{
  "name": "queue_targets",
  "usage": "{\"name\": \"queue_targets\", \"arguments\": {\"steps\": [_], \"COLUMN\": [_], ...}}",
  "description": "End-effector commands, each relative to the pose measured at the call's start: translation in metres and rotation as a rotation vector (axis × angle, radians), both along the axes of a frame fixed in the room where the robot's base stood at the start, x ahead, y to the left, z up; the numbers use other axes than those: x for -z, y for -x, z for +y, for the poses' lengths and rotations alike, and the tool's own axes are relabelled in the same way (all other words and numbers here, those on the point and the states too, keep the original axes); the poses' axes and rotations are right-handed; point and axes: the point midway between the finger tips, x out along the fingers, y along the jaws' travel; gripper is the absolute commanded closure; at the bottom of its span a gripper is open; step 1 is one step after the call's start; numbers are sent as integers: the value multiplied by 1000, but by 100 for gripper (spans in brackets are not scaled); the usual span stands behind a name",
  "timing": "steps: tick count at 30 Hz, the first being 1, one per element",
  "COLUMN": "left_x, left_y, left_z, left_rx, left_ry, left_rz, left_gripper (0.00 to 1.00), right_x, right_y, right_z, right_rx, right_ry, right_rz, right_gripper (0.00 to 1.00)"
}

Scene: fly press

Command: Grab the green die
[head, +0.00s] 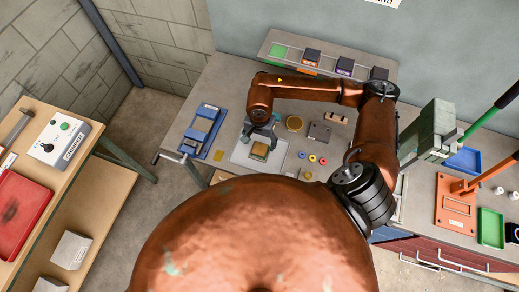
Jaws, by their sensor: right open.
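My right gripper (260,135) is open and points down over a small block with a brownish-gold top (259,150). The block stands on a pale grey plate (240,156) on the bench. The fingers are close to the block; I cannot tell whether they touch it. No green side of this block shows clearly. Dark blocks (312,56) stand farther right on the rack. My left gripper is not in view.
A blue fixture (201,130) lies left of the plate. A round brass piece (294,123), a dark grey block (320,131) and small coloured rings (311,158) lie to its right. The grey-green press (439,125) stands right of my arm. Side bench (95,165) at left.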

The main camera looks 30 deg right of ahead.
Motion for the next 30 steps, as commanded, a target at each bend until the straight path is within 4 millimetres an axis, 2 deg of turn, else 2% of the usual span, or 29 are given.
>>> {"name": "queue_targets", "arguments": {"steps": [4, 9, 13, 19, 30], "left_x": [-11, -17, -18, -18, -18], "left_y": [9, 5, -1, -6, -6], "left_z": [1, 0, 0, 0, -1], "left_rx": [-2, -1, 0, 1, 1], "left_ry": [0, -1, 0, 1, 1], "left_rz": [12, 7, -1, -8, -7], "left_gripper": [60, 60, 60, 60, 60], "right_x": [18, 42, 49, 50, 49], "right_y": [4, 3, 3, 2, 2], "right_z": [1, 1, 0, 0, 0], "right_rx": [1, 1, 0, -1, 0], "right_ry": [-2, -1, -1, 0, 0], "right_rz": [6, 2, 1, 0, 0], "right_gripper": [36, 36, 36, 37, 62]}}
